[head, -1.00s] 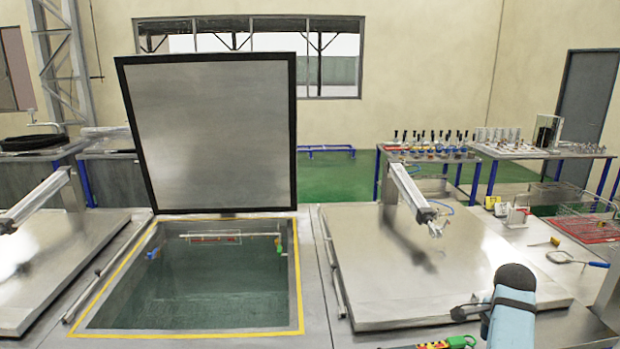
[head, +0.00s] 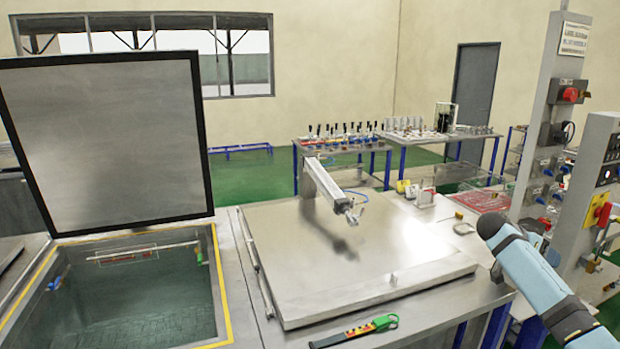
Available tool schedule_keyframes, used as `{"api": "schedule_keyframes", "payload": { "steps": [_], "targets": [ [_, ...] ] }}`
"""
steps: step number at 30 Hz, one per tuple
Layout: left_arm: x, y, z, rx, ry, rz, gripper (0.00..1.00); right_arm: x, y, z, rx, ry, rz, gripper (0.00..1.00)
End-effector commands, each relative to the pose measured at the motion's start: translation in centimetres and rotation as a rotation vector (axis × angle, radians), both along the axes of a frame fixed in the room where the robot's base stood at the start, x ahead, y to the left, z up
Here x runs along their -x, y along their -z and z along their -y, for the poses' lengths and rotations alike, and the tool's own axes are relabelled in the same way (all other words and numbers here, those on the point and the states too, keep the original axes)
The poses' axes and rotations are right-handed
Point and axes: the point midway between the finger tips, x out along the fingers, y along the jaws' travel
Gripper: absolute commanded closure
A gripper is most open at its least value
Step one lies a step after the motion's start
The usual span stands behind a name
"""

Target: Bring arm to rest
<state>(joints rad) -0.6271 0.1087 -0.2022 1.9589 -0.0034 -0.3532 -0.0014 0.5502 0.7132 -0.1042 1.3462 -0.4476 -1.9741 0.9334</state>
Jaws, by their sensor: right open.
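My right arm, light blue with black joints, comes in from the lower right. My right gripper (head: 498,271) is small and dark by the front right corner of the closed lid; it is open and appears empty, and its fingers are hard to make out. The closed lid (head: 340,265) is a flat steel plate with a small tab on its front edge. A pneumatic arm (head: 325,187) stands above it. The open lid (head: 110,140), steel with a black rim, stands upright behind the tank (head: 140,300), which holds dark green liquid. My left gripper is out of view.
A grey control post (head: 588,200) with a red knob stands at the right, close to my right arm. A red basket (head: 482,200) sits beyond the lid.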

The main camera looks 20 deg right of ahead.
Motion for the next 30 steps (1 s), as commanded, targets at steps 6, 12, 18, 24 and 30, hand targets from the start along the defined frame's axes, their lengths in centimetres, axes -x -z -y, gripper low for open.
{"api": "schedule_keyframes", "payload": {
  "steps": [6, 12, 18, 24, 30],
  "targets": [
    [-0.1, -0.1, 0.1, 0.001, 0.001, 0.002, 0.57, -5.3, 0.5, 0.3, -0.024, -0.376, -0.007, 0.48],
    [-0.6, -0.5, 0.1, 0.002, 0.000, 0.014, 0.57, -11.1, -0.3, -0.6, 0.033, -0.792, -0.005, 0.48],
    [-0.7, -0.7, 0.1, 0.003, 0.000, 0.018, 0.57, -17.0, -2.9, -3.7, 0.219, -1.240, 0.026, 0.48],
    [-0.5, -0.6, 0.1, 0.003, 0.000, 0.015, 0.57, -19.8, -5.9, -6.9, 0.441, -1.506, 0.073, 0.48],
    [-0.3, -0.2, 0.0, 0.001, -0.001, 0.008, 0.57, -20.6, -6.5, -10.4, 0.612, -1.662, 0.111, 0.48]
  ]
}}
